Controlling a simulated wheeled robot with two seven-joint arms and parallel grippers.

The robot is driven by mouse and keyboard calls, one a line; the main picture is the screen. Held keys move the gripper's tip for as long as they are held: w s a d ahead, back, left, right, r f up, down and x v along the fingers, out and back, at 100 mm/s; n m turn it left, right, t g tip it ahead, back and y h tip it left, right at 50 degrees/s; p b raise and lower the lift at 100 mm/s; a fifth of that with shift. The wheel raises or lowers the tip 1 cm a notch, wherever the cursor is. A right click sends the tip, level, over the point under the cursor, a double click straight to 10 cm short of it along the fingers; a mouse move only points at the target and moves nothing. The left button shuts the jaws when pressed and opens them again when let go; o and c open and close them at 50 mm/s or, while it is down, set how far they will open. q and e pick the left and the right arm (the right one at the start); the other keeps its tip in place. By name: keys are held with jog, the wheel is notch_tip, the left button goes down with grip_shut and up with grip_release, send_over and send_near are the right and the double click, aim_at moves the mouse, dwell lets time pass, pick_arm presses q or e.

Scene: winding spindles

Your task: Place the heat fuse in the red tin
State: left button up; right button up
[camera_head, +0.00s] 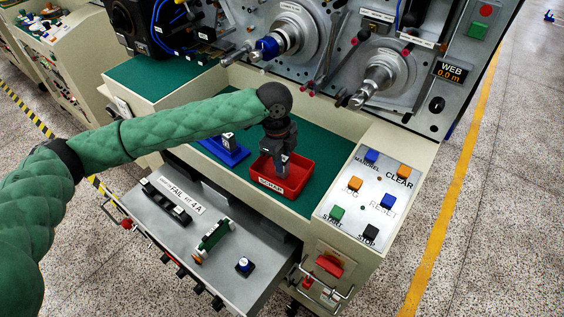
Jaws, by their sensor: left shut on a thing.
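The red tin (289,183) is an open, shallow red box with a white label on its front, standing on the green work surface. My left gripper (279,165) points down into the tin from above. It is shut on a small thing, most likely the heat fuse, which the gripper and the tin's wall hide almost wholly. I cannot tell whether that thing touches the tin's floor. My right gripper is not in view.
A blue holder (226,150) stands just left of the tin. A button panel (367,200) is at right; machine spindles (384,78) stand behind.

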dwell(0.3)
pick_arm(q)
jog(key=o, duration=1)
jog(key=shift+f, duration=0.15)
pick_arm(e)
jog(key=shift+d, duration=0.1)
pick_arm(q)
jog(key=shift+r, duration=0.25)
jog(key=shift+r+p, duration=0.25)
jog(key=shift+p, duration=0.05)
jog(key=shift+w+a+r+p, duration=0.1)
jog(key=shift+r+p, duration=0.75)
jog(key=shift+r, duration=0.05)
notch_tip(320, 180, up, 2)
jog(key=shift+w+a+r+p, duration=0.1)
jog(key=shift+r+p, duration=0.15)
jog(key=shift+p, duration=0.8)
jog(key=r+p, duration=0.5)
jog(key=r, duration=0.2)
jog(key=shift+w+a+p, duration=0.25)
jog(key=shift+a+p, duration=0.15)
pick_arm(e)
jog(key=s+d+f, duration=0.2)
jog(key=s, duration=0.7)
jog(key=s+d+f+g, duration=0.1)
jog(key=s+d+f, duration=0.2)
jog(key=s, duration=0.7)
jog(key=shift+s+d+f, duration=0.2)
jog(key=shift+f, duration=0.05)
